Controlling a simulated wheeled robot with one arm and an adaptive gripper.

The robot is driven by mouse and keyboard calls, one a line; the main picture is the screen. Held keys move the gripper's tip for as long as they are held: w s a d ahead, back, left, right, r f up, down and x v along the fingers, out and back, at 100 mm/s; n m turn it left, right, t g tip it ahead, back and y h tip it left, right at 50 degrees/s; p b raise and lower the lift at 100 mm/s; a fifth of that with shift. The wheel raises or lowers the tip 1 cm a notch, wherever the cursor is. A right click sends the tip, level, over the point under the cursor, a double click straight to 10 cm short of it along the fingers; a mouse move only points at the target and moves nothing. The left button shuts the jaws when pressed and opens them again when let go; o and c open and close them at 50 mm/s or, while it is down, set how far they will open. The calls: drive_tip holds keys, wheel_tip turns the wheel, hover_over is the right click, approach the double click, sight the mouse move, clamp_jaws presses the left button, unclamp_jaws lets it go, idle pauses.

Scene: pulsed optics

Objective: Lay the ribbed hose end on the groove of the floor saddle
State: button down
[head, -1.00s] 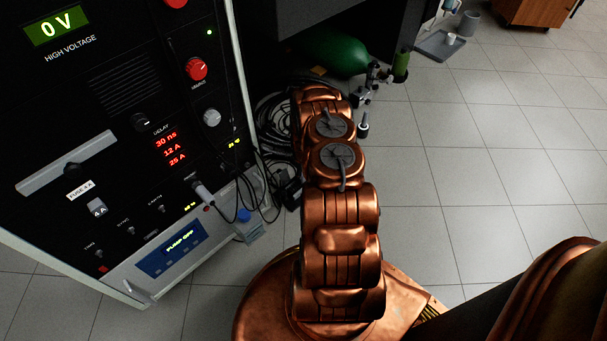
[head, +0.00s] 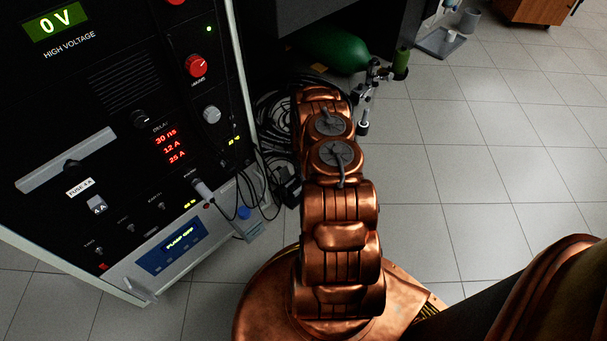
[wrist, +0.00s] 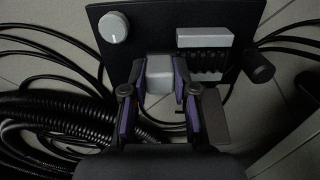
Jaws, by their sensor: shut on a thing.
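My gripper (wrist: 158,92) shows in the wrist view, with a purple-lined finger on each side of a pale grey block (wrist: 158,76). The fingers are shut on this block; I cannot tell whether it belongs to the hose end. A black ribbed hose (wrist: 68,104) comes in from the left and passes out of sight near the left finger. Its end cannot be made out. I cannot pick out the floor saddle or its groove with certainty. In the head view my arm hides the gripper and what it holds.
A dark panel (wrist: 140,28) with a white knob (wrist: 113,27) and a black knob (wrist: 260,68) lies beyond the fingers. Cables and hoses crowd the left. In the head view, the instrument cabinet (head: 110,100) stands left, a green cylinder (head: 335,52) behind.

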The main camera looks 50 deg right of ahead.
drive_tip(key=shift+f, duration=0.15)
drive_tip(key=c, duration=0.8)
unclamp_jaws()
drive_tip(key=shift+r, duration=6)
